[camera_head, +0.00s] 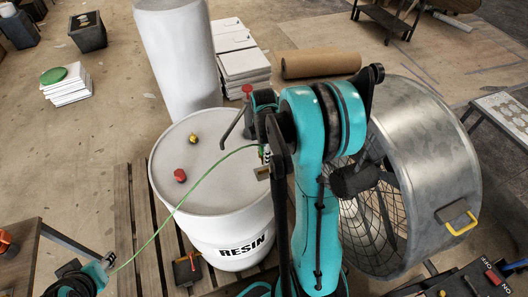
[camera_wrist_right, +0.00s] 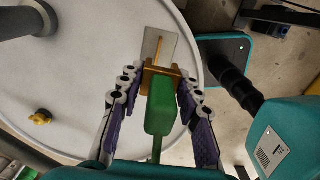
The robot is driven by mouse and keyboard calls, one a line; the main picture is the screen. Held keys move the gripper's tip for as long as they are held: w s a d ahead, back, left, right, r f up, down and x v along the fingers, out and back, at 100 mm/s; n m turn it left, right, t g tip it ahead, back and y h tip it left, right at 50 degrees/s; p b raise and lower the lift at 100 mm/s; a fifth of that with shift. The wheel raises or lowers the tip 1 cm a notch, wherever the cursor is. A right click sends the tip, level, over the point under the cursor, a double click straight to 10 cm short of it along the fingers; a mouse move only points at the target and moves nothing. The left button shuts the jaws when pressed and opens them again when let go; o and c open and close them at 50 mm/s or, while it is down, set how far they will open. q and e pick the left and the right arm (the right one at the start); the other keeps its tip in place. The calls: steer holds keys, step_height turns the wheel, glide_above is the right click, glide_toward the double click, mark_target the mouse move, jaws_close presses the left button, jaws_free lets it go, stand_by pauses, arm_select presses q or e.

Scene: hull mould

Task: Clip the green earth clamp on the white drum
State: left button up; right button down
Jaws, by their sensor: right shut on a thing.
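The white drum (camera_head: 225,165) marked RESIN stands upright on a slatted wooden pallet. Its pale lid also fills the left of the right wrist view (camera_wrist_right: 80,75). My right gripper (camera_wrist_right: 158,78) is shut on the green earth clamp (camera_wrist_right: 160,105) over the drum's rim. The clamp's brass jaw end points at a small pale plate (camera_wrist_right: 152,45) at the lid's edge; I cannot tell whether the jaws touch it. In the head view the arm and gripper mostly hide the clamp. A green cable (camera_head: 190,192) runs from it to the lower left.
A red cap (camera_head: 180,175) and a yellow cap (camera_head: 195,138) stand on the lid. A tall white cylinder (camera_head: 178,60) stands behind the drum. A large metal fan (camera_head: 430,170) stands close on the right. Bare pallet slats (camera_head: 135,215) show left of the drum.

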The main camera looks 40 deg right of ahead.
steer(key=shift+w+d+f, duration=0.2)
steer(key=shift+f+b, duration=0.25)
steer(key=shift+b, duration=0.2)
steer(key=shift+s+f+b, duration=0.1)
steer(key=shift+f+b, duration=0.5)
steer(key=shift+b, duration=0.05)
step_height(320, 180, down, 3)
steer(key=b, duration=0.2)
steer(key=shift+b, duration=0.3)
steer(key=shift+f+b, duration=0.2)
steer(key=shift+b, duration=0.15)
steer(key=shift+f+b, duration=1.65)
steer(key=shift+f, duration=0.1)
